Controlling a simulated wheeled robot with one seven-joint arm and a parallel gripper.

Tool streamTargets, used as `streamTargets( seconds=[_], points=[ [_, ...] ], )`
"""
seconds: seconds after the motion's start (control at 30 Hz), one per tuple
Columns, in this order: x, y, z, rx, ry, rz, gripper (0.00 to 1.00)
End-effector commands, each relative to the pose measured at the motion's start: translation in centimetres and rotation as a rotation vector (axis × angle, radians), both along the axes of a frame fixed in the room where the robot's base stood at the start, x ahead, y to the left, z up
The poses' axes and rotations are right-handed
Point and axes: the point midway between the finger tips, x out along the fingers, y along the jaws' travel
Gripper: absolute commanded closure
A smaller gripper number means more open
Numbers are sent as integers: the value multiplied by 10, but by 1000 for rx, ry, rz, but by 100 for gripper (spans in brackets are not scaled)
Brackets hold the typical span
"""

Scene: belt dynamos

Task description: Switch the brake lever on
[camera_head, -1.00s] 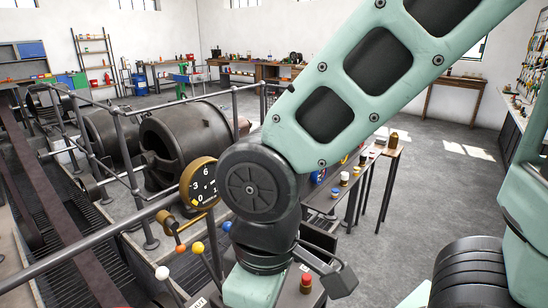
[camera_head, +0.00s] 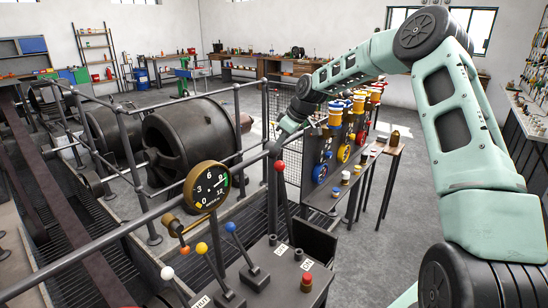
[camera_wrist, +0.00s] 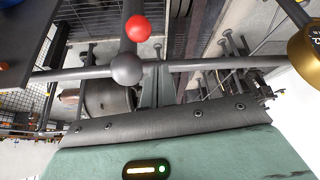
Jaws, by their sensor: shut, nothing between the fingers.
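Several ball-topped levers stand on a dark control box (camera_head: 262,284) at the lower middle of the head view. They are a red-knobbed lever (camera_head: 280,167), a blue one (camera_head: 230,227), a yellow one (camera_head: 201,248) and a white one (camera_head: 167,273). I cannot tell from a label which is the brake lever. The red-knobbed lever stands nearly upright; the others lean left. My gripper (camera_head: 276,150) is shut and empty, just behind and above the red knob in the picture. The red knob also shows in the wrist view (camera_wrist: 138,28), near my shut fingers. Contact is not clear.
A pipe railing (camera_head: 118,232) runs across the front, with a round gauge (camera_head: 207,188) beside it. A red button (camera_head: 306,283) sits on the box's right. Dark dynamos (camera_head: 185,132) stand behind the railing. A bench with colourful parts (camera_head: 345,165) stands right.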

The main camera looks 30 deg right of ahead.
Motion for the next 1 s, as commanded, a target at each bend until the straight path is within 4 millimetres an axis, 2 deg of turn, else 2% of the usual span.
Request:
streamTargets(
  seconds=[0.03, 0.13, 0.57, 0.67, 1.0],
  points=[
    [4, -15, 0, 4, -14, -10, 100],
    [7, -28, 0, 3, -28, -16, 100],
    [9, -28, -5, 3, -27, -16, 100],
    [14, -25, -14, 4, -26, -16, 100],
    [41, -10, -65, 4, -26, -16, 100]
  ],
)
